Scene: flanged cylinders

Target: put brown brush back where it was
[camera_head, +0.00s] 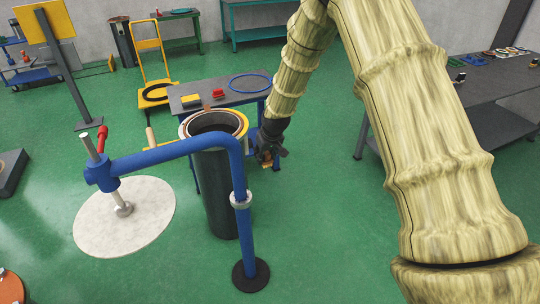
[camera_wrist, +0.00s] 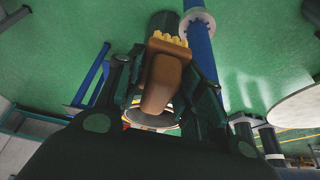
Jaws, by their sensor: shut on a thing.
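The brown brush (camera_wrist: 164,82) has a brown wooden body and a row of yellowish bristles at its far end in the wrist view. My gripper (camera_wrist: 166,58) is shut on it, with a finger on each side. In the head view my gripper (camera_head: 270,153) hangs just right of the tall dark flanged cylinder (camera_head: 222,200), slightly below its rim. Only a small brownish part of the brush (camera_head: 265,161) shows there. The brush is off any surface. It hides part of the cylinder in the wrist view.
A dark table (camera_head: 228,98) behind the cylinder holds a yellow block (camera_head: 191,101), a red item (camera_head: 218,93) and a blue ring (camera_head: 250,83). A blue pipe stand (camera_head: 240,175) with a round white lid (camera_head: 125,216) stands in front.

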